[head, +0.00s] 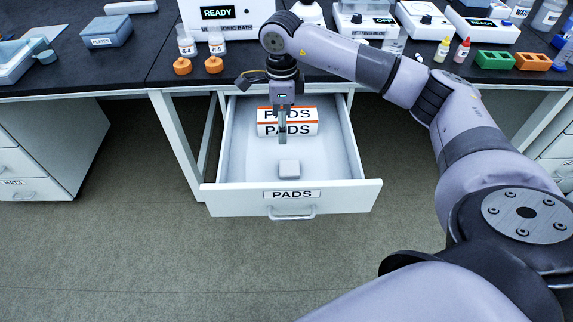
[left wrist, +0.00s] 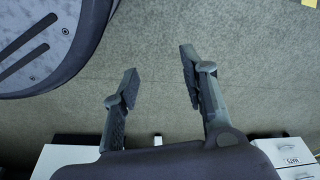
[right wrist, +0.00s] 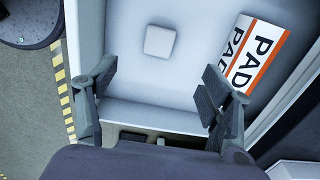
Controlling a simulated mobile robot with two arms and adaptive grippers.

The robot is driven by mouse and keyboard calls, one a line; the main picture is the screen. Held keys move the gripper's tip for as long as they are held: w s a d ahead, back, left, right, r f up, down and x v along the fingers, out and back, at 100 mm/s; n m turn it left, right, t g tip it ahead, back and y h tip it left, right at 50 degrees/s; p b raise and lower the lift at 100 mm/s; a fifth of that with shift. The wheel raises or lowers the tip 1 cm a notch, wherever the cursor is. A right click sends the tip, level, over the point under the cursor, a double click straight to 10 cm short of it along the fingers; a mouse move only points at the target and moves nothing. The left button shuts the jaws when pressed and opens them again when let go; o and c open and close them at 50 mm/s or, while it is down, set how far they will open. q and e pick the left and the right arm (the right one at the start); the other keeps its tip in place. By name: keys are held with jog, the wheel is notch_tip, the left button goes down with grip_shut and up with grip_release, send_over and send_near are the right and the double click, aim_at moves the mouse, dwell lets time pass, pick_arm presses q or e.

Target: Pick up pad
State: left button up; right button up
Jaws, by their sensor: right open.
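A small pale grey pad (head: 289,168) lies on the floor of the open drawer, near its front panel. It also shows in the right wrist view (right wrist: 160,42). My right gripper (head: 283,136) points down over the drawer, behind the pad in the head view. In the right wrist view its fingers (right wrist: 158,82) are spread with nothing between them, and the pad lies beyond the fingertips. My left gripper (left wrist: 158,72) shows only in its own wrist view, open and empty over the floor.
A white and orange PADS box (head: 298,129) lies at the back of the drawer (head: 230,200), close to my right gripper. The drawer walls surround the pad. The bench above (head: 120,65) holds bottles, orange caps, a PLATES box and instruments.

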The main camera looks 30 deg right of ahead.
jog(key=b, duration=0.1)
send_over(284, 167)
jog(key=f, duration=1.1)
jog(key=shift+s+a, duration=0.15)
jog(key=shift+a, duration=0.1)
jog(key=shift+d+f+b, duration=0.2)
jog(key=shift+f+b, duration=0.25)
jog(key=shift+f, duration=2.6)
pick_arm(q)
notch_tip(284, 167, up, 6)
jog(key=w, duration=0.2)
jog(key=shift+w+d+r, duration=0.15)
jog(key=shift+w, duration=0.05)
pick_arm(e)
jog(key=c, duration=0.9)
jog(key=shift+r, duration=0.1)
